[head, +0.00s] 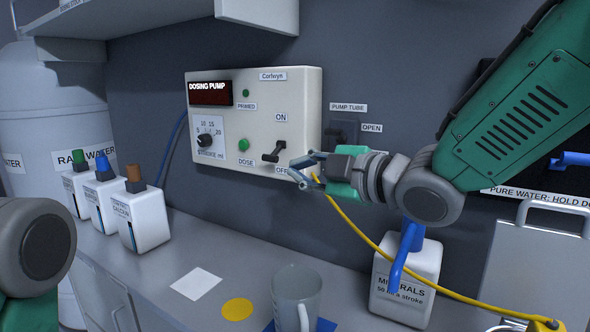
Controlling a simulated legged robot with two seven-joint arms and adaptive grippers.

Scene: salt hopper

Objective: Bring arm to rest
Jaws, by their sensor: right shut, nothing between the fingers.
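My right arm comes in from the upper right. Its gripper (300,168) is shut and empty, in front of the lower right corner of the dosing pump panel (300,100). Its fingertips are close to the ON/OFF switch (273,151); I cannot tell whether they touch it. The switch lever slants down toward the left. A yellow line (352,230) runs from near the gripper down to the lower right. Part of my left arm shows at the lower left edge; its gripper is out of view.
A glass mug (297,295) stands at the counter's front, beside a yellow disc (237,309) and a white square (196,282). Several white bottles (144,220) stand left. A minerals container (405,285) with a blue spout stands below my right arm. A shelf (120,20) hangs above.

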